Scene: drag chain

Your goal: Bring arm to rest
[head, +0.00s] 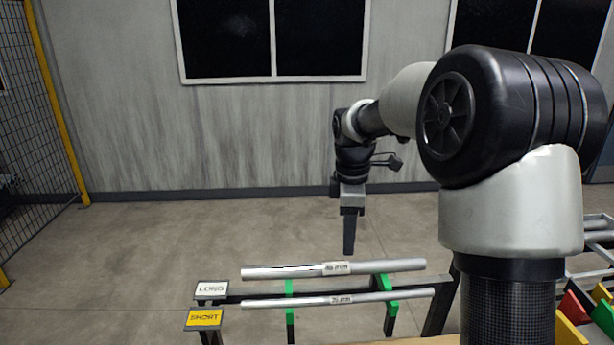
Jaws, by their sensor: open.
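My gripper (350,228) points straight down above the rack in the head view. Its fingers overlap from this side, and nothing shows held between them. Below and in front of it, a thicker silver tube (300,271) and a thinner silver tube (290,302) lie across the rack on green supports. Each tube has a printed label. The gripper appears apart from both tubes. My arm reaches out from the right side of the view and bends down at the wrist.
The dark rack (440,300) carries a white LONG sign (211,289) and a yellow SHORT sign (204,318) at its left end. Coloured bins (577,307) stand at the lower right. A mesh fence (45,110) is at the left. The floor behind the rack is clear.

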